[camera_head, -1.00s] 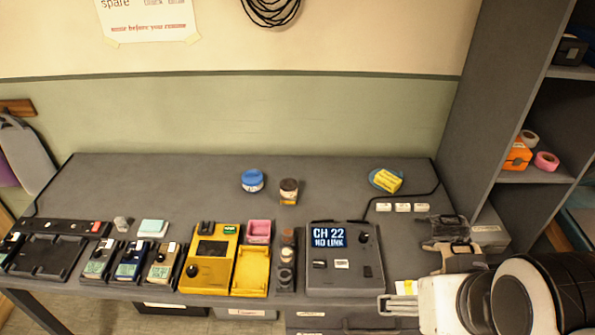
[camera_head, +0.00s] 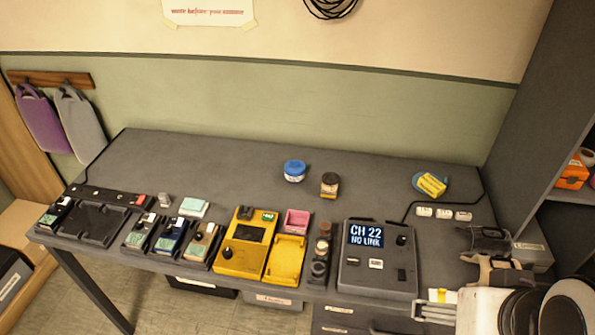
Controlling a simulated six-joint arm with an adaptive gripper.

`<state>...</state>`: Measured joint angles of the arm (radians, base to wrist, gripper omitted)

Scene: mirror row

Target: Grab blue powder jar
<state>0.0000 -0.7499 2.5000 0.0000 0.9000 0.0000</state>
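A blue powder jar (camera_head: 294,171), short and round with a blue lid and a pale label band, stands upright on the rear middle of the grey table (camera_head: 250,165). My gripper (camera_head: 490,255) is at the lower right, over the table's right end, well to the right of the jar and nearer the front. Its dark finger parts show with a gap between them, and I see nothing held. The white and black arm links (camera_head: 545,308) cover the lower right corner.
A brown jar (camera_head: 329,184) stands close to the blue jar's right. A yellow box (camera_head: 432,184) on a blue disc lies farther right. Yellow devices (camera_head: 246,245) and a grey CH 22 console (camera_head: 377,262) line the front. A shelf (camera_head: 540,130) rises at right. Table left of the jar is clear.

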